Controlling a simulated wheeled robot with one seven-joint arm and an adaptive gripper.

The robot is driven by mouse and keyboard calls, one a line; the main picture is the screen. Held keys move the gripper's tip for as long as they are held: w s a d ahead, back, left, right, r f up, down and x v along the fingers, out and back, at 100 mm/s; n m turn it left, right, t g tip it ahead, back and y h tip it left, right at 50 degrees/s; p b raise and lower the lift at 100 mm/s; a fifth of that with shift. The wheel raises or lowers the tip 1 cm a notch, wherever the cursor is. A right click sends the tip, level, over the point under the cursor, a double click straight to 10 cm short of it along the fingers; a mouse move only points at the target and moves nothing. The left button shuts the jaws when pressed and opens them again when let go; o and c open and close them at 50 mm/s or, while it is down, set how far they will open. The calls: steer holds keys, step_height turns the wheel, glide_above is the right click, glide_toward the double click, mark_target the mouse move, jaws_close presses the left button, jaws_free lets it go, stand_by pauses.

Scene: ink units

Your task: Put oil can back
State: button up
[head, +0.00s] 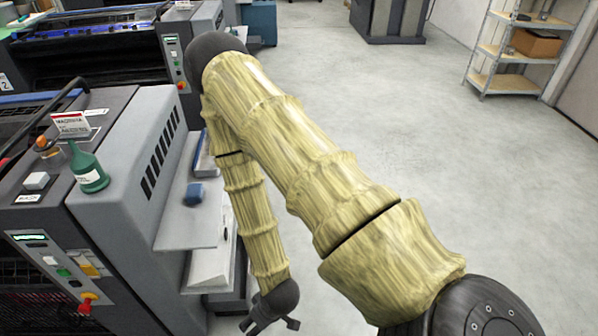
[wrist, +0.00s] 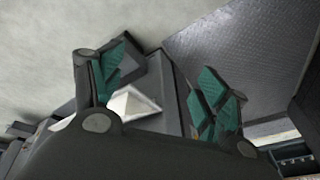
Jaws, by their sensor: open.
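A green bottle with a narrow spout and a white label, which looks like the oil can (head: 88,168), stands upright on top of the grey machine at the left of the head view. My gripper (head: 270,322) hangs low at the bottom of the head view, to the right of the machine and well away from the can. In the wrist view my gripper (wrist: 155,90) has its two green-padded fingers spread apart, with nothing held between them. The can does not show in the wrist view.
The grey machine (head: 140,135) has side shelves (head: 190,215) close to my forearm, with a small blue item (head: 194,193) on one. A small sign (head: 70,124) and a white block (head: 36,181) stand near the can. Open floor (head: 430,130) lies right. A shelf rack (head: 508,60) stands far right.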

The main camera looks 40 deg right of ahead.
steer(key=s+d+f+g, duration=0.1)
steer(key=s+d, duration=0.1)
steer(key=s, duration=0.3)
steer(key=s+d+f+m+g+h, duration=0.1)
steer(key=s+d+f+g, duration=0.1)
steer(key=s, duration=0.3)
steer(key=shift+s+d+f+h, duration=0.15)
steer(key=shift+s+d+h, duration=0.15)
steer(key=shift+s, duration=0.1)
stand_by(0.4)
